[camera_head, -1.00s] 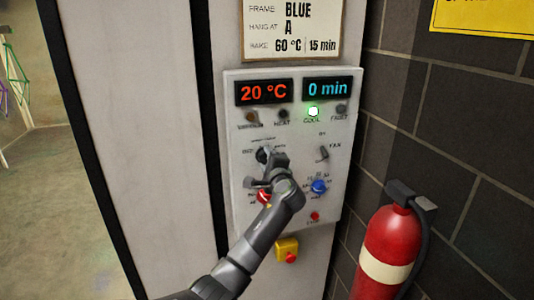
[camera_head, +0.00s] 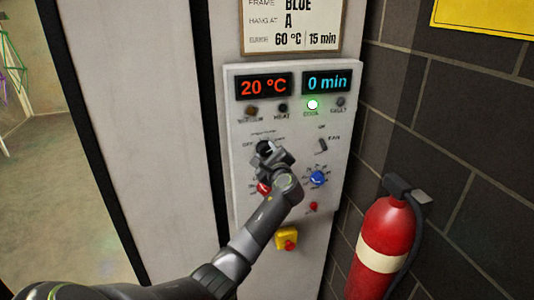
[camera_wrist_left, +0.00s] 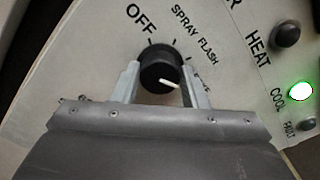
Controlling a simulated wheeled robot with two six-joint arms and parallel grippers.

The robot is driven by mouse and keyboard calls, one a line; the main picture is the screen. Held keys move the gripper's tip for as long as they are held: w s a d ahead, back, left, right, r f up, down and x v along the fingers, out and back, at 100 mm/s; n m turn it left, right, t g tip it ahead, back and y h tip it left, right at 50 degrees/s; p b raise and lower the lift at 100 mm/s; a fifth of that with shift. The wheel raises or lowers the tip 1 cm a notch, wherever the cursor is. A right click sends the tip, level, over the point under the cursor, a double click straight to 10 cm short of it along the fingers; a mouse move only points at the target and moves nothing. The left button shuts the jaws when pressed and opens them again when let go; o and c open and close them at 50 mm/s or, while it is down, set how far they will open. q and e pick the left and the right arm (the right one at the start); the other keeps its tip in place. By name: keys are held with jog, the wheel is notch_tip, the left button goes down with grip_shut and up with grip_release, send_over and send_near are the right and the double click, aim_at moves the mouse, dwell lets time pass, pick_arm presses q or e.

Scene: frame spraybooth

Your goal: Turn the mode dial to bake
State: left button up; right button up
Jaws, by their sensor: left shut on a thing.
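The mode dial is a round black knob on the white control panel (camera_head: 235,140), and it shows in the head view (camera_head: 263,146) partly behind my gripper. In the left wrist view the dial (camera_wrist_left: 158,72) has a white pointer aimed right and slightly down. The printed OFF, SPRAY and FLASH marks are readable; the last label, by the right finger, is partly hidden. The pointer lies towards that last label. My left gripper (camera_head: 269,156) is shut on the dial, one finger on each side. My right gripper is not in view.
The panel reads 20 °C (camera_head: 264,86) and 0 min, with the green COOL lamp (camera_head: 312,105) lit. A blue knob (camera_head: 317,179), a red knob (camera_head: 263,188) and a FAN switch (camera_head: 322,146) sit close by. A red extinguisher (camera_head: 385,240) stands at right.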

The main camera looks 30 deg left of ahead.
pick_arm(q)
jog(key=shift+f, duration=0.1)
jog(key=o, duration=1)
jog(key=shift+s+d+b, duration=0.3)
jog(key=shift+s+d, duration=0.05)
jog(key=shift+d, duration=0.15)
jog(key=shift+b+v, duration=2.9)
jog(key=shift+v, duration=5.2)
jog(key=shift+a, duration=0.1)
